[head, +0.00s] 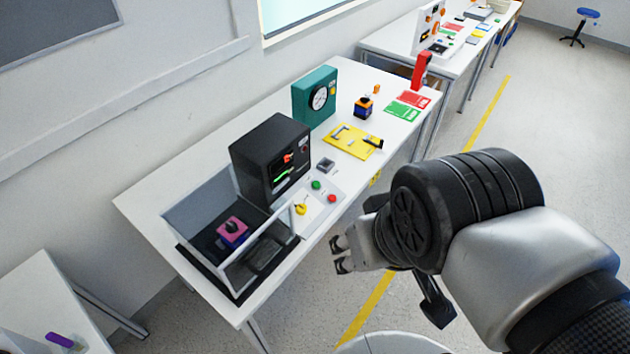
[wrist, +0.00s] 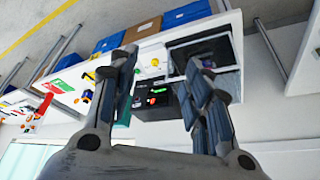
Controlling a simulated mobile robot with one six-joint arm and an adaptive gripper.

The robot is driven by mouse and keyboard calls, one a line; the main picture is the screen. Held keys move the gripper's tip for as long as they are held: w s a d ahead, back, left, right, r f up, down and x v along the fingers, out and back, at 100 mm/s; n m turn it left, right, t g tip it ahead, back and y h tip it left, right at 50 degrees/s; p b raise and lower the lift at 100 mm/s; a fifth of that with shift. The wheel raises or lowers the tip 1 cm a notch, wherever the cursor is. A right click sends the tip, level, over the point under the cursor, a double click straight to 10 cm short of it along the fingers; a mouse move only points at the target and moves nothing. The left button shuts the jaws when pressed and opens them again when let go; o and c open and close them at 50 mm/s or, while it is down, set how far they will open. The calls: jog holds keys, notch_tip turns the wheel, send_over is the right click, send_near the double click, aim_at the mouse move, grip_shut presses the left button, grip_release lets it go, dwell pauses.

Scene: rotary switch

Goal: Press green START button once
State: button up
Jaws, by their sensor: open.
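The green START button (head: 316,185) is a small round cap on a light panel (head: 322,203) at the table's front edge in the head view. A red button (head: 332,198) sits to its right, and a yellow rotary switch (head: 300,209) is in front of it. My gripper (head: 337,254) is open and empty. It is off the table's front side, apart from the panel. In the wrist view the open fingers (wrist: 165,100) frame the black machine (wrist: 152,100).
A black machine (head: 270,158) stands behind the panel. A clear-walled box (head: 262,225) holding a pink and black block (head: 232,232) stands to the left. A yellow plate (head: 352,141) and teal gauge box (head: 315,97) are farther back. The floor before the table is clear.

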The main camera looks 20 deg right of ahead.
grip_shut()
dwell(0.3)
dwell(1.3)
